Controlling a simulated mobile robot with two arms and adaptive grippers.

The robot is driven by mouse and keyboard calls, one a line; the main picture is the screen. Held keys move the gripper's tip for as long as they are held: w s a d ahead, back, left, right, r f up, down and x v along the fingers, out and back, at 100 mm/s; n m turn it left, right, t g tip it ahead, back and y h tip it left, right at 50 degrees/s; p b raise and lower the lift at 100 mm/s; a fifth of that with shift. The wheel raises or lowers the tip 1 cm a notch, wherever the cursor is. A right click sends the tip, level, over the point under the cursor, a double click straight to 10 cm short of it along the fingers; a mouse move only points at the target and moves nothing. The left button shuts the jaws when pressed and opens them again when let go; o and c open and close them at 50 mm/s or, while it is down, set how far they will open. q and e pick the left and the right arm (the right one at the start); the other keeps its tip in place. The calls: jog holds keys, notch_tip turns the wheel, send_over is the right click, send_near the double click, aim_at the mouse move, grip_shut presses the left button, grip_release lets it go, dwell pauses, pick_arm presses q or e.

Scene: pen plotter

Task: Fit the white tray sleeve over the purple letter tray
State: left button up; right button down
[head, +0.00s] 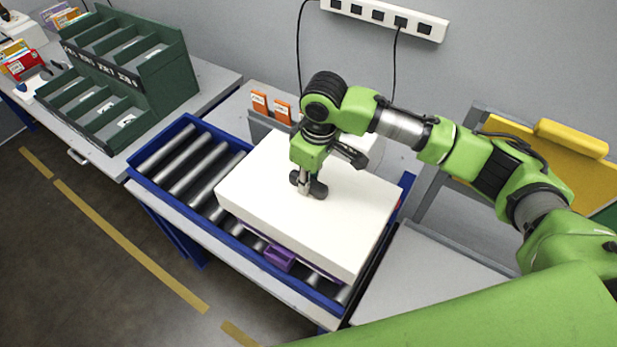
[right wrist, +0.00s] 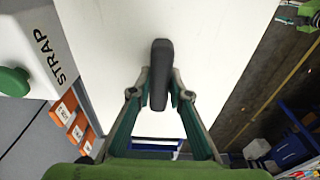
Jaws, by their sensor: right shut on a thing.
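The white tray sleeve (head: 300,205) is a large white box shape on the roller conveyor. The purple letter tray (head: 280,257) shows only as a purple handle and a thin strip below the sleeve's front edge; the rest is hidden beneath the sleeve. My right gripper (head: 312,188) points down at the sleeve's top and is shut on its dark handle. In the right wrist view the handle (right wrist: 159,75) stands between the two fingers, with the white top behind it. I cannot tell how far down the sleeve sits around the tray. My left gripper is not in view.
The blue-framed roller conveyor (head: 185,170) has bare rollers to the left. A white machine marked STRAP (right wrist: 30,45) and orange cards (head: 282,110) stand behind the sleeve. A green sorting rack (head: 125,70) stands on the far left bench. A grey tabletop (head: 425,275) lies to the right.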

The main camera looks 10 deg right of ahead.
jog(key=shift+f, duration=0.25)
dwell(0.4)
jog(key=shift+f, duration=0.7)
jog(key=shift+f, duration=0.45)
dwell(0.4)
jog(key=c, duration=1.8)
grip_release()
